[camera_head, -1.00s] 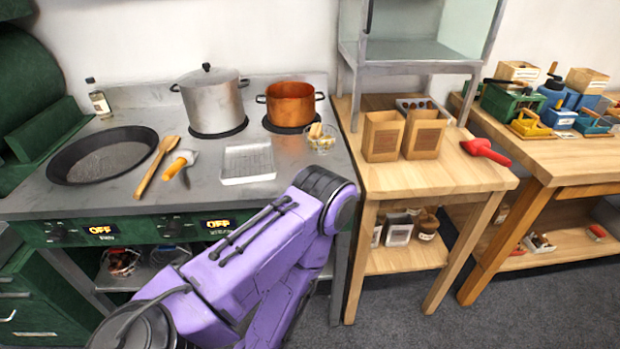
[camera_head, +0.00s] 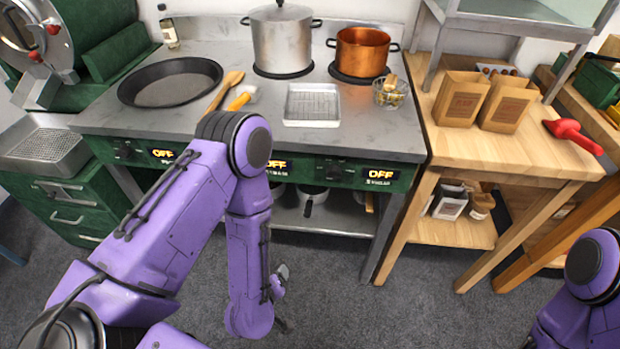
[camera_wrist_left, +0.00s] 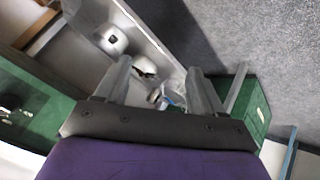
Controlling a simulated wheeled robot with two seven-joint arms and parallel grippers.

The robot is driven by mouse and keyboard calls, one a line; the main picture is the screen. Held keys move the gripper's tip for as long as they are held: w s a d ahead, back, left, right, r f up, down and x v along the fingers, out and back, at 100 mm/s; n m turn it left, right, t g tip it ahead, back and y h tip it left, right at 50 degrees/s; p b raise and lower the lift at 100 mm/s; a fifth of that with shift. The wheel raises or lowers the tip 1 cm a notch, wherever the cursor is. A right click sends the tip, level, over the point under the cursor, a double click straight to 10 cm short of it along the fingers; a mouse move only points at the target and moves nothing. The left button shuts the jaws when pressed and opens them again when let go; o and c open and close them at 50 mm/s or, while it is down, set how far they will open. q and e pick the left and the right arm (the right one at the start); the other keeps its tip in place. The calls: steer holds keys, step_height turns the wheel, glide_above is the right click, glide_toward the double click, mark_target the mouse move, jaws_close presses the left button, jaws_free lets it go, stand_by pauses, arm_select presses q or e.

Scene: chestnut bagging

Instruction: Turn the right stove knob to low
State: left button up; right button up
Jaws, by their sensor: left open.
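The right stove knob (camera_head: 333,170) is a dark knob on the green front panel (camera_head: 310,182) of the stove. The display (camera_head: 381,174) to its right reads OFF. A left knob (camera_head: 125,151) also shows, and its display (camera_head: 163,154) reads OFF. My left arm partly hides the middle display (camera_head: 277,165), which also reads OFF. My left gripper (camera_head: 281,298) hangs low in front of the stove, below the panel and apart from the knobs. In the left wrist view my left gripper (camera_wrist_left: 157,78) is open and empty. My right arm is at the lower right, its gripper out of sight.
A steel pot (camera_head: 281,42), a copper pot (camera_head: 362,52), a pan (camera_head: 170,82) and a wire rack tray (camera_head: 313,104) are on the stove top. A wooden table (camera_head: 490,140) with paper bags stands to the right. The floor in front is open.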

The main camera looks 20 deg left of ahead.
arm_select(q)
steer(key=w+d+r+n+t+b, duration=0.2)
steer(key=w+d+r+n+t, duration=0.3)
steer(key=w, duration=0.4)
steer(key=n+t+y+b, duration=0.25)
steer(key=n+y, duration=0.25)
steer(key=n, duration=0.8)
glide_toward(335, 179)
steer(key=shift+n+t, duration=0.3)
steer(key=shift+t, duration=0.05)
steer(key=p+x, duration=0.1)
steer(key=x, duration=0.8)
steer(key=shift+s+a+f+p, duration=0.1)
steer(key=shift+f+p, duration=0.1)
steer(key=shift+p, duration=0.2)
steer(key=shift+w+a, duration=0.15)
steer(key=shift+w, duration=0.3)
arm_select(e)
step_height(335, 179, down, 4)
steer(key=shift+d+f, duration=0.1)
steer(key=shift+f, duration=0.1)
arm_select(q)
steer(key=c, duration=1.1)
